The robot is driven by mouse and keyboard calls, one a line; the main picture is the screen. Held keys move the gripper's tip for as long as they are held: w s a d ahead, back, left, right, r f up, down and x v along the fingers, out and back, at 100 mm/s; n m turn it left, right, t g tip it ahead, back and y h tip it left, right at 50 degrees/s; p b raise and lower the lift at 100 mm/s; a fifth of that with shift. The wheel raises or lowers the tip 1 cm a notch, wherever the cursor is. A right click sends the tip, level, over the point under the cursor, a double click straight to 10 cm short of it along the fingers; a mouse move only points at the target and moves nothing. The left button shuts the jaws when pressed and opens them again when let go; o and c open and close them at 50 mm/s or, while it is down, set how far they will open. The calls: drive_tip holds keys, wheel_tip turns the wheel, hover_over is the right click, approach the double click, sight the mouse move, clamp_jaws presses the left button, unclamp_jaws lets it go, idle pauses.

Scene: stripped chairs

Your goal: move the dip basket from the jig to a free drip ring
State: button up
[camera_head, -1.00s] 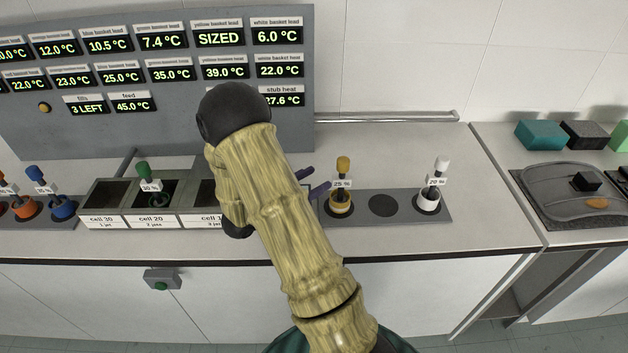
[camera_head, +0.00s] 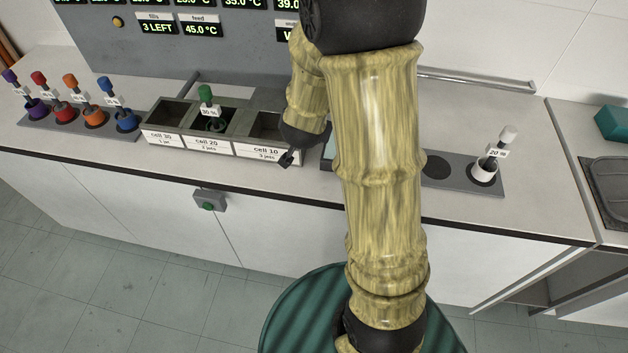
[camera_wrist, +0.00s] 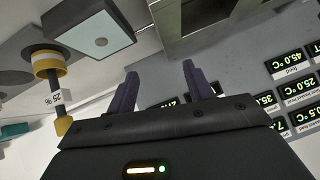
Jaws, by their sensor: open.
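My gripper (camera_wrist: 160,72) is open and empty in the wrist view, its two purple fingers apart. A yellow dip basket (camera_wrist: 48,68) with a 25 % tag is left of the fingers, clear of them; in the head view my arm hides it. A green basket (camera_head: 206,97) with a 30 % tag stands in cell 20. A white basket (camera_head: 503,143) with a 20 % tag stands in the right ring strip (camera_head: 463,184). An empty dark ring (camera_head: 435,166) is beside it. I cannot tell which fixture is the jig; a grey block with a pale top (camera_wrist: 100,38) lies near the fingers.
The left strip (camera_head: 80,122) holds purple, red, orange and blue baskets. Open cells (camera_head: 165,112) stand in the middle, below the display panel (camera_head: 120,55). A grey box with a green button (camera_head: 209,201) is on the cabinet front. The counter's front strip is clear.

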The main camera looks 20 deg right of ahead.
drive_tip(key=s+a+n+g+y, duration=0.1)
drive_tip(key=s+a+n+g, duration=0.1)
drive_tip(key=s, duration=0.7)
drive_tip(key=s+a+r+n+g+y, duration=0.1)
drive_tip(key=s+a+n+g+y, duration=0.1)
drive_tip(key=s, duration=0.6)
drive_tip(key=a+n+g, duration=0.1)
drive_tip(key=n+g, duration=0.1)
drive_tip(key=n, duration=0.1)
drive_tip(key=shift+s+n+y, duration=0.3)
drive_tip(key=shift+s, duration=0.1)
